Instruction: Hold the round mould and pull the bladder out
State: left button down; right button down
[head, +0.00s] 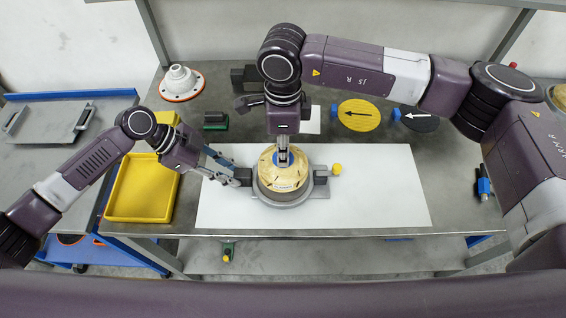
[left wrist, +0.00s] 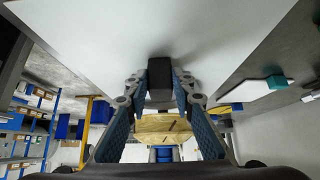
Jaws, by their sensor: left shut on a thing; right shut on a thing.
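The round mould (head: 285,198) sits on the white sheet, with a grey base and a tan round top. My left gripper (head: 238,178) is shut on the dark block handle (head: 243,174) at the mould's left side. In the left wrist view, the fingers of my left gripper (left wrist: 160,90) flank this dark handle (left wrist: 160,75), and the tan mould (left wrist: 158,127) shows behind it. My right gripper (head: 283,156) points down over the mould's centre, shut on the blue-topped bladder (head: 275,158). The lower part of the bladder is hidden in the mould and behind the fingers.
A yellow tray (head: 143,190) stands left of the white sheet (head: 375,190). A white cone-shaped part (head: 180,82) is at the back left. A yellow disc (head: 359,115) and a dark disc (head: 417,117) with arrows lie behind. The sheet's right half is clear.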

pick_arm(q)
jog(key=c, duration=1.6)
grip_release()
jog(key=shift+r, duration=0.1)
jog(key=v, duration=1.1)
jog(key=shift+a+r, duration=0.3)
